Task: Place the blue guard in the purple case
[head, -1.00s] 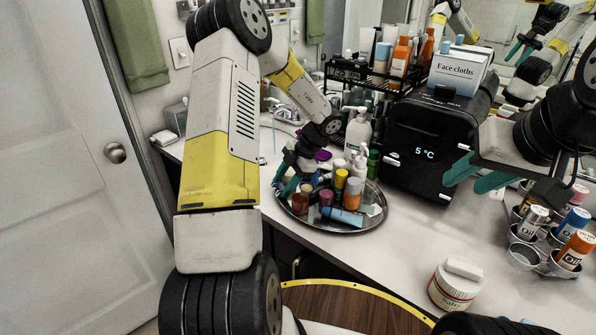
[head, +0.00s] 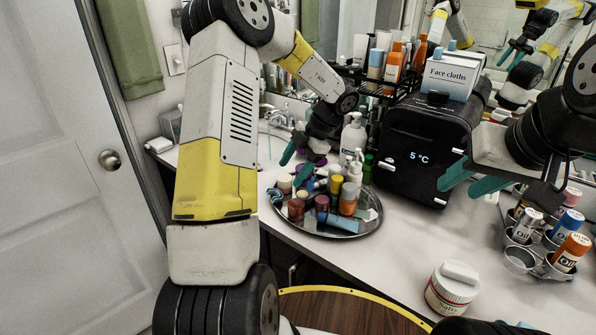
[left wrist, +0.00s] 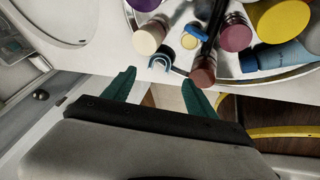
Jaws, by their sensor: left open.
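The blue guard (left wrist: 160,61) is a small U-shaped piece at the edge of the round metal tray (head: 352,231). In the head view it shows as a blue spot (head: 277,197) at the tray's left rim. My left gripper (head: 296,165) is open and empty above the tray's left part. In the left wrist view its fingertips (left wrist: 158,84) are spread on either side of the guard, short of it. A round purple thing (left wrist: 143,4), perhaps the purple case, is cut off at that view's top edge. My right gripper (head: 464,180) appears open and empty before the black cooler.
Several bottles and jars crowd the tray, including a blue tube (head: 338,222). A black cooler (head: 412,160) stands right of it. A salts jar (head: 453,288) stands near the counter's front, and a holder with oil bottles (head: 520,260) at right. The counter between is clear.

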